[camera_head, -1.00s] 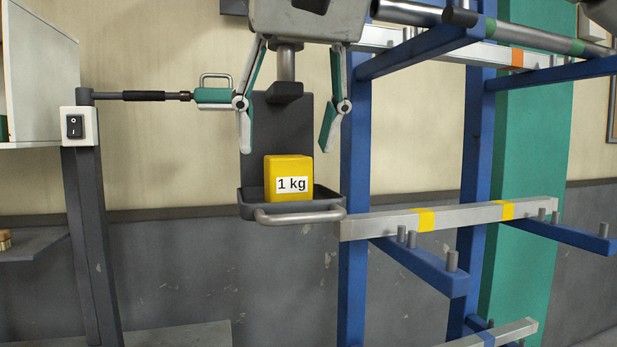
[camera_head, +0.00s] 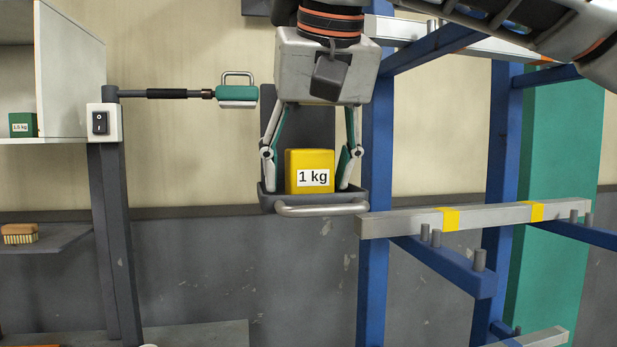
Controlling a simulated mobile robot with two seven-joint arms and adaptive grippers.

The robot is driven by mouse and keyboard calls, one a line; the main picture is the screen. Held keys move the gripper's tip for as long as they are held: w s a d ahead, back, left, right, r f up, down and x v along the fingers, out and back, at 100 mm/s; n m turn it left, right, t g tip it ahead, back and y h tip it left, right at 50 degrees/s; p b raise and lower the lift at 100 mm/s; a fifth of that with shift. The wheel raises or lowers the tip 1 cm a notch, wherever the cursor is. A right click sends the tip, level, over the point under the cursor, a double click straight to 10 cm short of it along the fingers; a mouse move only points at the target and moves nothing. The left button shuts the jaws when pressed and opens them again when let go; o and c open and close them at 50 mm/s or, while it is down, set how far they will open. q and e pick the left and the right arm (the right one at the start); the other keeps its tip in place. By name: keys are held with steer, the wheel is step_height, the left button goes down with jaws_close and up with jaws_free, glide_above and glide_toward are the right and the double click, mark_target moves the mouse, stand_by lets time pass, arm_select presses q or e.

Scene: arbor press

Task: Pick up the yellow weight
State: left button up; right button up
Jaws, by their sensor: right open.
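The yellow weight (camera_head: 309,163), a block with a white "1 kg" label, sits upright on the grey tray (camera_head: 320,210) of the press in the head view. My right gripper (camera_head: 309,186) has come down from above. Its two fingers are open, one on each side of the weight, with their tips low beside it. My left gripper is not in view.
A blue rack (camera_head: 375,160) with metal bars (camera_head: 400,222) stands close at right. Shelves hold a green weight (camera_head: 23,125) and a brush (camera_head: 20,233).

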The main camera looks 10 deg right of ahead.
jaws_close()
steer(key=shift+r, duration=0.15)
